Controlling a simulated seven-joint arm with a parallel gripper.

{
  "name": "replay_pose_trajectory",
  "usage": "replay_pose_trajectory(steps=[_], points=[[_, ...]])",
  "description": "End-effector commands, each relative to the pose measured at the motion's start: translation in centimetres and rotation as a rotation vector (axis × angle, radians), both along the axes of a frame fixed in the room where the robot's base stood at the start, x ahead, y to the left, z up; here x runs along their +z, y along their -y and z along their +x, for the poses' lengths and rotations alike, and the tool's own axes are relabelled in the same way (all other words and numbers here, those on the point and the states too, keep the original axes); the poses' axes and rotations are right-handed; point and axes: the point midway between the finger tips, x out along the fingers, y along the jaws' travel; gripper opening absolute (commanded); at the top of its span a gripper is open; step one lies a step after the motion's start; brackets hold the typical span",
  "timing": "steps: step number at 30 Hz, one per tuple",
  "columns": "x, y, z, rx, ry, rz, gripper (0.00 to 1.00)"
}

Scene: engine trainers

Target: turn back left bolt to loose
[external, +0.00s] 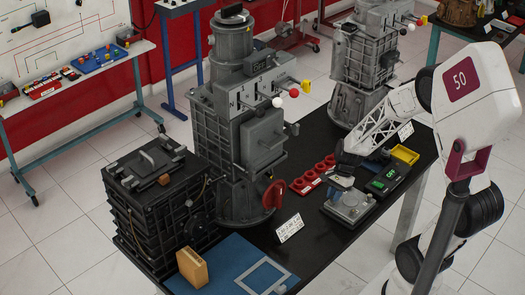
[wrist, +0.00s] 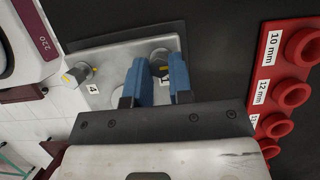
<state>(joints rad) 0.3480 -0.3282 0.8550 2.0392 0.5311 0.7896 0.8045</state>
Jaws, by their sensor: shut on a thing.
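A grey metal plate with bolts (wrist: 110,60) fills the upper middle of the wrist view. In the external view the bolt plate (external: 350,207) sits on the black table below my gripper (external: 343,180). In the wrist view my gripper (wrist: 158,76) has its two blue fingers on either side of a bolt head (wrist: 160,57), shut on it. A partly covered label, apparently 1, lies between the fingers. Another bolt (wrist: 78,73) with a yellow mark stands at the left beside label 4. The other bolts are hidden. The held bolt's turn mark is not clear.
A red socket rack (wrist: 285,75) with size labels is to the right in the wrist view. In the external view a green-lit display box (external: 383,181) and a yellow tray (external: 404,155) stand beside the plate. A large grey engine trainer (external: 240,120) rises to the left.

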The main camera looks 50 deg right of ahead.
Motion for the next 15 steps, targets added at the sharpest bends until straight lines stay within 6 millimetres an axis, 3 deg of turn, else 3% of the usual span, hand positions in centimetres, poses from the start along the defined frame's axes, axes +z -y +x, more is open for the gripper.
replay_pose_trajectory(steps=[15], points=[[-0.04,-0.03,0.10,0.108,-0.001,0.000,0.00]])
